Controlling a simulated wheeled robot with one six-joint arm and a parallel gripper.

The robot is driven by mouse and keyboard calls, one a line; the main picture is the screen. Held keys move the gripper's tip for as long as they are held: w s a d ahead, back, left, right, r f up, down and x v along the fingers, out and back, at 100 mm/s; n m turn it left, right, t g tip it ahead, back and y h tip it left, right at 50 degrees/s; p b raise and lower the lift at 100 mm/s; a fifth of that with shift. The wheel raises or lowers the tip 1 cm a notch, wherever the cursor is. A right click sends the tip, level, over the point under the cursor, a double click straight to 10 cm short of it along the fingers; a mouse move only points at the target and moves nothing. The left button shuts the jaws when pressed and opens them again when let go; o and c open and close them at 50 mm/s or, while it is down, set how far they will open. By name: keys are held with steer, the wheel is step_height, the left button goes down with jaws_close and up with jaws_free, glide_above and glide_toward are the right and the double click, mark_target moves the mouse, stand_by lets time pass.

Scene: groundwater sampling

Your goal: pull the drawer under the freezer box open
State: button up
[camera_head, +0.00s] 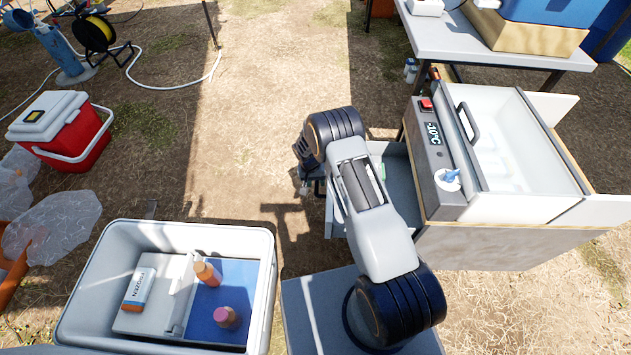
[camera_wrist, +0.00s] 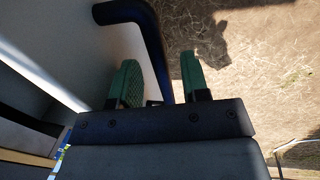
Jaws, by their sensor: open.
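The freezer box (camera_head: 515,150), white with a clear lid and a control panel, stands on a wood-edged cabinet at right. The grey drawer (camera_head: 336,218) under it sticks out to the left, partly hidden behind my arm. Its front panel (camera_wrist: 60,35) fills the upper left of the wrist view. A dark bar handle (camera_wrist: 150,35) projects from that panel and bends down. My gripper (camera_wrist: 160,85) is open, with one green-padded finger on each side of the handle. In the head view my gripper (camera_head: 313,186) is at the drawer's front, mostly hidden by my arm.
A grey-white bin (camera_head: 85,290) with a frozen pack and bottles stands at front left. A red cooler (camera_head: 65,130) stands at far left. A table (camera_head: 440,40) is behind the freezer. Bare ground lies open left of the drawer.

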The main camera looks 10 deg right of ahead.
step_height(320, 180, up, 13)
steer(key=a+p, duration=0.2)
steer(key=p, duration=0.1)
steer(key=shift+w+a+r+p, duration=0.2)
steer(key=shift+w+a+p, duration=0.05)
steer(key=shift+w+p, duration=0.15)
steer(key=s+d+r+t+p, duration=0.1)
steer(key=s+r+p, duration=0.3)
steer(key=r, duration=0.7)
steer(key=s+d+r+n+y+p, duration=0.1)
steer(key=r+p, duration=0.4)
steer(key=r, duration=0.6)
steer(key=s+d+r+t+p, duration=0.1)
steer(key=s+r+p, duration=0.3)
steer(key=r, duration=0.7)
steer(key=s+d+r+n+t+y+p, duration=0.1)
steer(key=s+r+n+t+p, duration=0.1)
steer(key=s+r+p, duration=1.2)
steer(key=s+v, duration=0.1)
steer(key=v, duration=0.7)
steer(key=shift+d+r, duration=0.2)
steer(key=shift+d, duration=0.15)
steer(key=shift+s, duration=0.15)
